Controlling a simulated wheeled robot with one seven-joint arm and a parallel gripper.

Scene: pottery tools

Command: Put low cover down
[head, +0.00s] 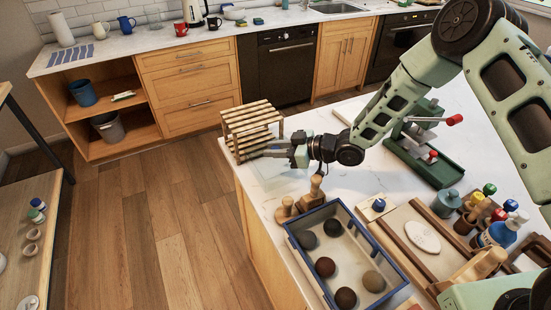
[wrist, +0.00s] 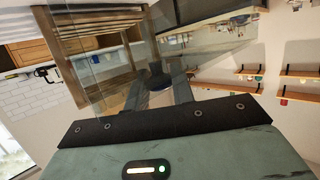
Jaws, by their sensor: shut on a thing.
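My gripper (head: 272,149) is at the left end of the counter, close beside the slatted wooden rack. In the wrist view its two fingers (wrist: 158,88) are shut on the dark knob of a clear, see-through panel (wrist: 108,75), which looks like the low cover. The panel spreads out past the fingertips, and the rack shows through it. In the head view the cover is hard to make out against the pale counter and rack. The blue-rimmed clear box (head: 297,240) stands nearer on the counter, with several clay balls inside and its top open.
The slatted wooden rack (head: 250,122) stands at the counter's left edge. Wooden stamps (head: 286,211) stand beside the box. A board with a pale slab (head: 422,237), bottles and a green press (head: 430,165) fill the right side. Bare counter (head: 258,187) lies between rack and stamps.

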